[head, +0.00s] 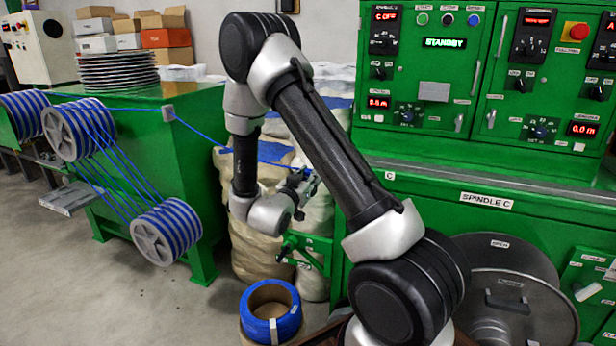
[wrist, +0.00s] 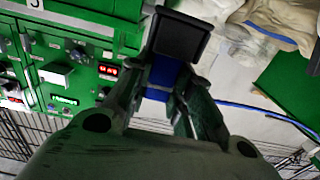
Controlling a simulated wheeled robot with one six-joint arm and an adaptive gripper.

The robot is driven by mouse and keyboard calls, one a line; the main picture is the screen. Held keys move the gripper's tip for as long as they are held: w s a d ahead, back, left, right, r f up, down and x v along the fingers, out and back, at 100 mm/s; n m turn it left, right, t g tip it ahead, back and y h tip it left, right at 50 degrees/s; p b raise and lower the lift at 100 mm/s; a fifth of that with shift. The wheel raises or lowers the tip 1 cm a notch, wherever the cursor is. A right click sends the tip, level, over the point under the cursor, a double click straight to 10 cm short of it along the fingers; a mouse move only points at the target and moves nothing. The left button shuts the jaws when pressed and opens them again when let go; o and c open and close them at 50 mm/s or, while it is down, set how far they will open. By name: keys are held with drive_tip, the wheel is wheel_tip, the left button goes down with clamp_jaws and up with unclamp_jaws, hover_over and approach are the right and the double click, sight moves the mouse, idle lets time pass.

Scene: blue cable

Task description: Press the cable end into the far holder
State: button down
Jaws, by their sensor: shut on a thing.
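The blue cable (head: 200,133) runs from the reels, past a small grey block (head: 168,113) on the green table's corner, to my gripper (head: 304,186). In the wrist view, my gripper (wrist: 168,88) is shut on a blue piece, the cable end (wrist: 166,72), between its two fingers. A black square-faced part (wrist: 180,36) shows just beyond the fingertips; I cannot tell if it touches the cable end. Another stretch of blue cable crosses the right of the wrist view (wrist: 262,110). I cannot make out for certain which part is the far holder.
The green control cabinet (head: 455,150) stands at right behind my arm. Large wrapped sacks (head: 262,240) stand behind my gripper. A green bracket (head: 305,250) sticks out below it. A blue-wrapped ring (head: 270,312) lies lower down. Cable reels (head: 165,232) and open floor are at left.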

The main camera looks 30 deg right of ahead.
drive_tip(key=shift+f, duration=0.1)
drive_tip(key=c, duration=1.2)
unclamp_jaws()
drive_tip(key=shift+a, duration=0.15)
drive_tip(key=shift+v, duration=3.95)
